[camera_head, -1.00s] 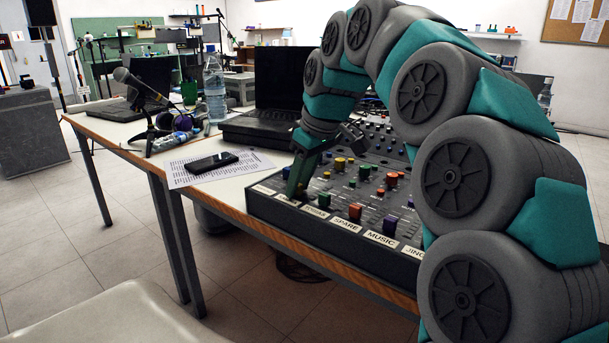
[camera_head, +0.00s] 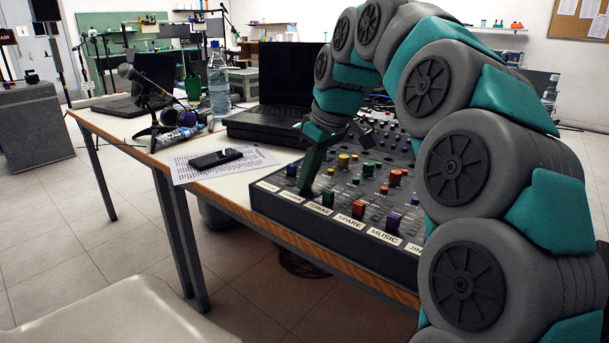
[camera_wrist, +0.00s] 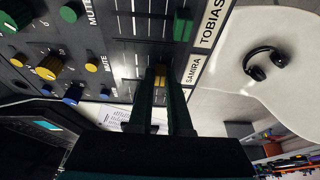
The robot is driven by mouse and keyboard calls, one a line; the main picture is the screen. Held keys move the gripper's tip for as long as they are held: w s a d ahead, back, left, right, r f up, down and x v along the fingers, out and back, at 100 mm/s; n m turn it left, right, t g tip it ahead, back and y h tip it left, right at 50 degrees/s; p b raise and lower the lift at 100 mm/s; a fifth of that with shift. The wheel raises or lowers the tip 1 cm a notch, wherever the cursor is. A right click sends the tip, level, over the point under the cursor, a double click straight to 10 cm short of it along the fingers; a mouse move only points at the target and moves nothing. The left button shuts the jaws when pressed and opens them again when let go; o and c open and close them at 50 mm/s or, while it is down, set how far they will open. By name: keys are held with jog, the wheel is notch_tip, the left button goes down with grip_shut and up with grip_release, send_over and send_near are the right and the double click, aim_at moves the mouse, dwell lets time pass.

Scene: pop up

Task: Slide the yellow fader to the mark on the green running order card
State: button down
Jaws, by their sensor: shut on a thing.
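The yellow fader (camera_wrist: 160,82) is between the two fingers of my gripper (camera_wrist: 160,74) in the wrist view. My gripper is shut on it, in the channel beside the SAMIRA label. In the head view my gripper (camera_head: 304,190) is down at the near left part of the mixer (camera_head: 283,207), and its fingers hide the yellow fader there. A green fader (camera_head: 328,198) stands just right of the fingers; it also shows in the wrist view (camera_wrist: 183,25), by the TOBIAS label. I cannot make out a green running order card in either view.
Other faders stand to the right, orange (camera_head: 358,209) and purple (camera_head: 393,222). Several coloured knobs lie behind them. A phone (camera_head: 215,158) rests on a white printed sheet (camera_head: 259,158) left of the mixer. A laptop (camera_head: 286,85) and water bottle (camera_head: 219,85) stand behind.

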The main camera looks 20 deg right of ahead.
aim_at(318, 184)
jog(key=shift+w+d+p, duration=0.2)
jog(key=shift+w+d, duration=0.25)
jog(key=shift+d, duration=0.2)
jog(key=shift+w+d+p, duration=0.2)
jog(key=shift+w+d, duration=0.25)
jog(key=shift+d, duration=0.2)
jog(key=c, duration=0.8)
grip_release()
jog(key=shift+o, duration=0.2)
jog(key=shift+r, duration=0.1)
